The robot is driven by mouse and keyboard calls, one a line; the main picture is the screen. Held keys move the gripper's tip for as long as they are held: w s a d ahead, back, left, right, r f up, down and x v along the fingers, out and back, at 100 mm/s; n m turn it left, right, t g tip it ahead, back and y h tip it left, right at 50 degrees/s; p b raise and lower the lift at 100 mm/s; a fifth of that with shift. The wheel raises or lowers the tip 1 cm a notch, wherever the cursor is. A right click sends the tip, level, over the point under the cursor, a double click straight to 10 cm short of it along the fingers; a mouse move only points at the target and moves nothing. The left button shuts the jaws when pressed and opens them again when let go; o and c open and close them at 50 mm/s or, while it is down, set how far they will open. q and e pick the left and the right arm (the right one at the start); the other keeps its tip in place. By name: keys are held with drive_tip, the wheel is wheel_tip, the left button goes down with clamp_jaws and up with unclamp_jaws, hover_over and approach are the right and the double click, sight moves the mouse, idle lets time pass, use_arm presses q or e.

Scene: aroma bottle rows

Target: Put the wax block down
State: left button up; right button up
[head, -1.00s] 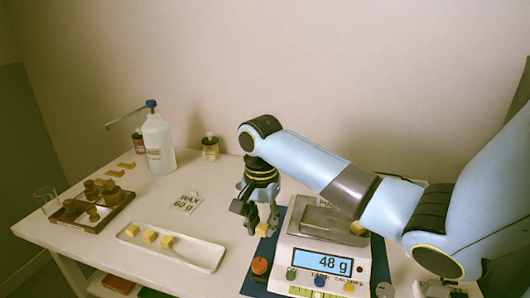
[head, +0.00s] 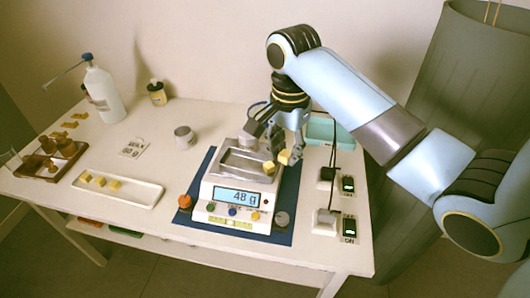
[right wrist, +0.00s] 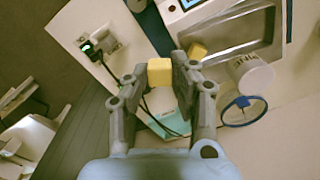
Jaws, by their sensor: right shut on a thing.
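My right gripper (head: 288,150) is shut on a yellow wax block (head: 284,157), held at the right edge of the scale's pan. The held block also shows between the fingertips in the right wrist view (right wrist: 160,72). A second yellow block (head: 268,167) is in the metal pan (head: 240,160) on the white scale (head: 207,190), just left of the held one; it shows in the right wrist view too (right wrist: 197,51). The display (head: 237,197) reads 48 g. Several yellow blocks lie in the long white tray (head: 140,194). My left gripper is out of view.
The scale stands on a dark blue mat (head: 288,195). Two switch boxes with cables (head: 325,220) are to its right, and a teal tray (head: 322,130) is behind. A metal cup (head: 183,137) stands left of the scale. The table between white tray and mat is clear.

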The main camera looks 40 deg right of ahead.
drive_tip(key=b, duration=0.1)
hover_over(255, 170)
wheel_tip(255, 170, down, 6)
drive_tip(key=shift+d+r, duration=0.1)
drive_tip(key=shift+r, duration=0.1)
wheel_tip(255, 170, down, 3)
drive_tip(key=shift+f, duration=0.5)
drive_tip(key=shift+f, duration=0.1)
drive_tip(key=o, duration=0.8)
drive_tip(key=shift+c, duration=0.2)
wheel_tip(255, 170, up, 12)
